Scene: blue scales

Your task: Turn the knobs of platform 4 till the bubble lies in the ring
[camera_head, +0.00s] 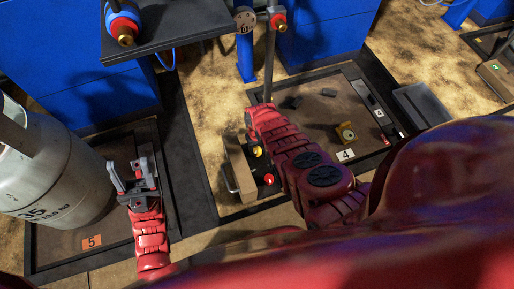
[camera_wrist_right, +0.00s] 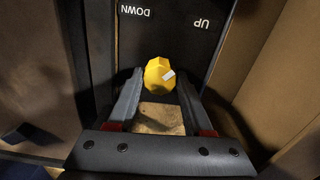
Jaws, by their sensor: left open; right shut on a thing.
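Platform 4 (camera_head: 318,112) is a brown plate in a dark frame with a white "4" label. A small round level (camera_head: 347,132) sits on it; the bubble is too small to make out. A yellow knob (camera_head: 256,151) and a red knob (camera_head: 268,180) show on the box at its left edge. In the right wrist view, my right gripper (camera_wrist_right: 158,87) is shut on a yellow knob (camera_wrist_right: 159,74) with a white mark, below upside-down "UP" and "DOWN" lettering. In the head view its fingers are hidden by my arm. My left gripper (camera_head: 129,168) is open and empty above platform 5.
A grey gas cylinder (camera_head: 45,170) stands on platform 5 (camera_head: 105,258) at the left. A dark shelf (camera_head: 170,30) and blue cabinets (camera_head: 60,60) stand at the back. A post (camera_head: 269,65) rises behind platform 4. Small dark pieces (camera_head: 328,92) lie on platform 4.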

